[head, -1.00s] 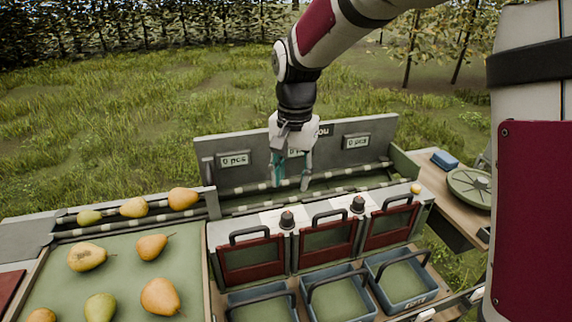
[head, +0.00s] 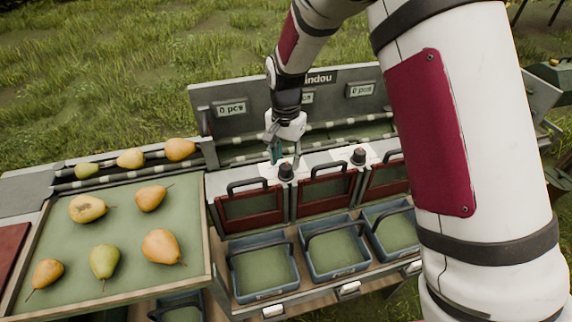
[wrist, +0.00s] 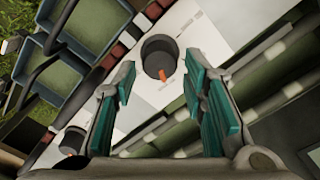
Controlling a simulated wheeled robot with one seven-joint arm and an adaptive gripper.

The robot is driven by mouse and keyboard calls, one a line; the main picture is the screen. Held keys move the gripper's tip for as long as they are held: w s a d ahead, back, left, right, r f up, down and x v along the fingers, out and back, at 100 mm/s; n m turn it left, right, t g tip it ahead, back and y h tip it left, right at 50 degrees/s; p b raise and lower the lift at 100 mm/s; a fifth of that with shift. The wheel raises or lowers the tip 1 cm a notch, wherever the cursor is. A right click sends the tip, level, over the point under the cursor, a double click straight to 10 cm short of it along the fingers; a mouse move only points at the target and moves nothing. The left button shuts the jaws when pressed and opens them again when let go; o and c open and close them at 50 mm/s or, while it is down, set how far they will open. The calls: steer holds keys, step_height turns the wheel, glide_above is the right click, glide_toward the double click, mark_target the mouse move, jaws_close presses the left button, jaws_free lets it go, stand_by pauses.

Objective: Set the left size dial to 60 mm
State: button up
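The left size dial (head: 286,172) is a dark round knob on a white plate, on the ledge behind the red-framed gates. In the wrist view, a dark dial (wrist: 157,52) with an orange pointer lies between and beyond my fingertips; it appears to be the left one. The pointer aims toward the bottom of that view; the scale marks are too small to read. My gripper (head: 286,158) is open and empty, pointing down just above and behind the left dial. Its teal finger pads (wrist: 160,80) stand apart, with no visible contact.
The right dial (head: 359,156) stands further along the ledge. Behind is a roller channel and a display panel (head: 330,88) with "0 pcs" signs. Blue crates (head: 265,295) stand in front. Several pears lie on the green tray (head: 130,225) at left. My arm covers the right side.

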mark_target(286, 166)
steer(key=shift+f, duration=1.6)
steer(key=c, duration=0.9)
steer(key=shift+o, duration=0.2)
steer(key=shift+n, duration=0.3)
steer(key=n+b, duration=0.1)
steer(key=n, duration=0.4)
steer(key=shift+n, duration=0.3)
steer(key=n+b, duration=0.1)
steer(key=n, duration=0.4)
steer(key=shift+n, duration=0.3)
steer(key=shift+b, duration=0.3)
